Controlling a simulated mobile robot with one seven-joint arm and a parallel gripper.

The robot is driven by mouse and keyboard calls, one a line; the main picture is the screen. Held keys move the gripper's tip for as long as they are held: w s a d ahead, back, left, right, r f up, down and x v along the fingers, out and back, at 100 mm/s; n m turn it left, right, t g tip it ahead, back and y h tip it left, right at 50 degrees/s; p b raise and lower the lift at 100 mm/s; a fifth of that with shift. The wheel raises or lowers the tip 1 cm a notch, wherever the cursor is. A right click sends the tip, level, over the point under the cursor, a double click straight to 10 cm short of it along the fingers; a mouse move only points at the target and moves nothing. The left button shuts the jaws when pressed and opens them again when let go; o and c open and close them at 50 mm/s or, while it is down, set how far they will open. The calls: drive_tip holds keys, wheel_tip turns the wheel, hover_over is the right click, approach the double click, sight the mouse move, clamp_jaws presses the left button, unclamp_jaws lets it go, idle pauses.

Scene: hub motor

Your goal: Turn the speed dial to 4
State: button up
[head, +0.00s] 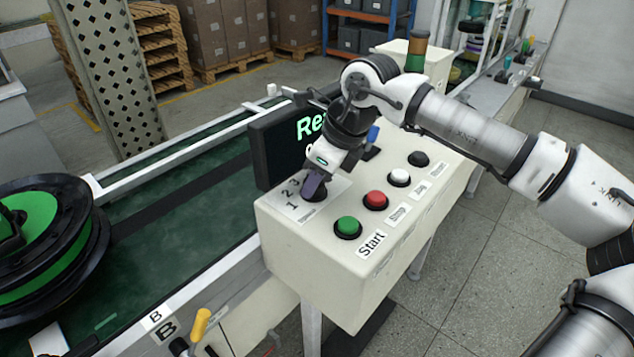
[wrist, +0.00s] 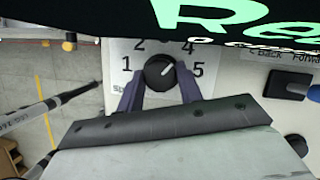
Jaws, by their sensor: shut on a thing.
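The speed dial (wrist: 159,71) is a round black knob on a white number plate (wrist: 116,91). In the wrist view its white mark points up and right, roughly toward the 4. The 1, 2, 4 and 5 show; the 3 is hidden behind the display. My gripper (wrist: 160,80) reaches down from above, with its two purple fingers shut on the dial's left and right sides. In the head view my gripper (head: 314,187) covers most of the dial, on the left end of the cream control box (head: 322,258).
A black display (head: 278,145) with green letters stands close behind the dial. Green (head: 348,227), red (head: 376,200), white (head: 399,177) and black (head: 418,158) buttons line the box. A blue-tipped lever (head: 373,137) stands beside my gripper. A green reel (head: 45,245) lies on the conveyor.

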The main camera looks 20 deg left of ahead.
drive_tip(key=o, duration=1)
drive_tip(key=shift+r, duration=0.1)
drive_tip(key=v, duration=1.3)
drive_tip(key=shift+d+r+b, duration=0.1)
drive_tip(key=shift+r+b, duration=0.2)
drive_tip(key=shift+b, duration=0.05)
